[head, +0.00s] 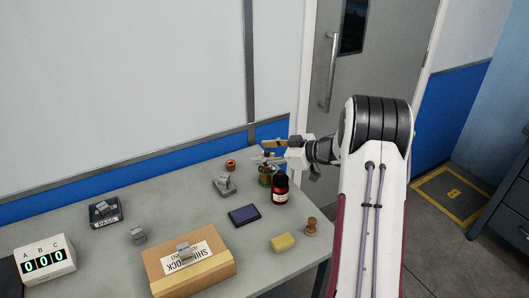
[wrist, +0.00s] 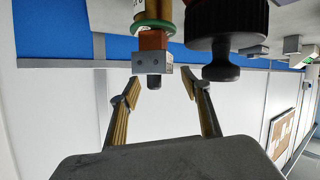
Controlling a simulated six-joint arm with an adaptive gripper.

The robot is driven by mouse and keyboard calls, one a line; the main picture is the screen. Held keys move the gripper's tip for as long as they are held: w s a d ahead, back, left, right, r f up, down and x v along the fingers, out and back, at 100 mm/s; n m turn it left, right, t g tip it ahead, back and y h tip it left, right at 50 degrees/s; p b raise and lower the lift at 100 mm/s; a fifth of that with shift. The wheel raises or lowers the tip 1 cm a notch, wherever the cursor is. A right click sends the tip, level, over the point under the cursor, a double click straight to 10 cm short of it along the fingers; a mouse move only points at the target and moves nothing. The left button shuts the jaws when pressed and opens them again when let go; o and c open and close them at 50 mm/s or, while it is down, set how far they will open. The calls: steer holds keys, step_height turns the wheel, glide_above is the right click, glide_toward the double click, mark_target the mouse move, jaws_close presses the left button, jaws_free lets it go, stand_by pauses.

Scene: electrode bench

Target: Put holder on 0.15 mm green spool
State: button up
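A green spool (head: 266,177) stands upright near the back right of the bench. In the wrist view, which is upside down, its green flange (wrist: 153,28) and copper-coloured winding show at the top edge. A holder, a grey block with two dark holes (wrist: 152,63), an orange-brown part and a dark tip, is at the spool's top end and seems to rest on it. My gripper (head: 266,152) is just above the spool. The spool's size label is unreadable.
Grey pieces (head: 224,185) (head: 138,234), a copper spool (head: 231,164), a cardboard box (head: 210,276), a blue pad (head: 244,215), a sponge (head: 283,242) and a stamp (head: 311,228) are around.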

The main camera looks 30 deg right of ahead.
steer(key=shift+r, duration=0.2)
steer(key=shift+s+d+r, duration=0.25)
steer(key=shift+s+d, duration=0.1)
steer(key=shift+s, duration=0.2)
steer(key=v, duration=1)
steer(key=shift+s, duration=0.3)
steer(key=shift+w+d+r, duration=0.1)
